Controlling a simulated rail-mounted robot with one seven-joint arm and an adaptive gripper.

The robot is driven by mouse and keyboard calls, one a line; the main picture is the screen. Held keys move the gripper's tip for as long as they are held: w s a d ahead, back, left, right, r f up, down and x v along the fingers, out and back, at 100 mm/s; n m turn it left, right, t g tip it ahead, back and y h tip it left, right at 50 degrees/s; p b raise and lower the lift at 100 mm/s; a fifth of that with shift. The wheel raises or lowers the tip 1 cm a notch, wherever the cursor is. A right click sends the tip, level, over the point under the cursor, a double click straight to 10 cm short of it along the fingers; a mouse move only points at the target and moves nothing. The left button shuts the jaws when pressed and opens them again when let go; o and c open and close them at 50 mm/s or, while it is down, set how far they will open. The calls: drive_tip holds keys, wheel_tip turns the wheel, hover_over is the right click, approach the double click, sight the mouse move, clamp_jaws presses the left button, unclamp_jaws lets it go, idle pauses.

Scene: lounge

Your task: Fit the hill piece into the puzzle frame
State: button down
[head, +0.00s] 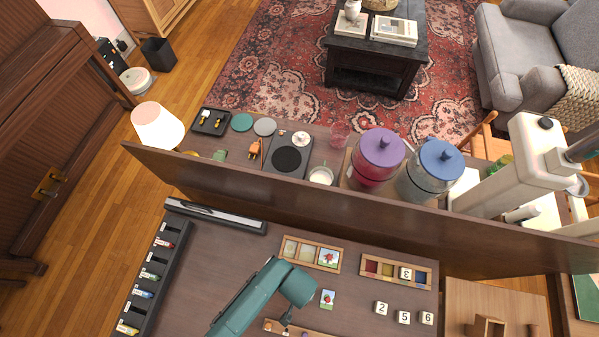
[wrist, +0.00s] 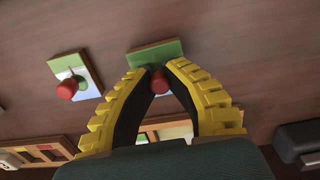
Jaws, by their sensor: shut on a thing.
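In the wrist view my gripper (wrist: 157,72) is shut on the red knob of a green piece (wrist: 150,52), which I take as the hill piece. Its picture is partly hidden by the fingers. I cannot tell whether it touches the table. The wooden puzzle frame (head: 311,242) lies beyond my gripper in the head view. Its right slot holds a picture piece with a red shape (head: 328,257); the left and middle slots look empty. Part of the frame shows between my fingers in the wrist view (wrist: 176,131). In the head view my gripper (head: 287,324) is at the lower edge.
A loose red-knobbed piece (head: 328,299) lies right of my gripper; it shows left in the wrist view (wrist: 76,78). A number tray (head: 396,259) and loose number tiles (head: 404,317) are further right. Another wooden strip (head: 269,325) is at the bottom. A raised panel (head: 330,210) stands behind.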

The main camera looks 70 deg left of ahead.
drive_tip(key=shift+r+p, duration=2.3)
drive_tip(key=shift+p, duration=0.1)
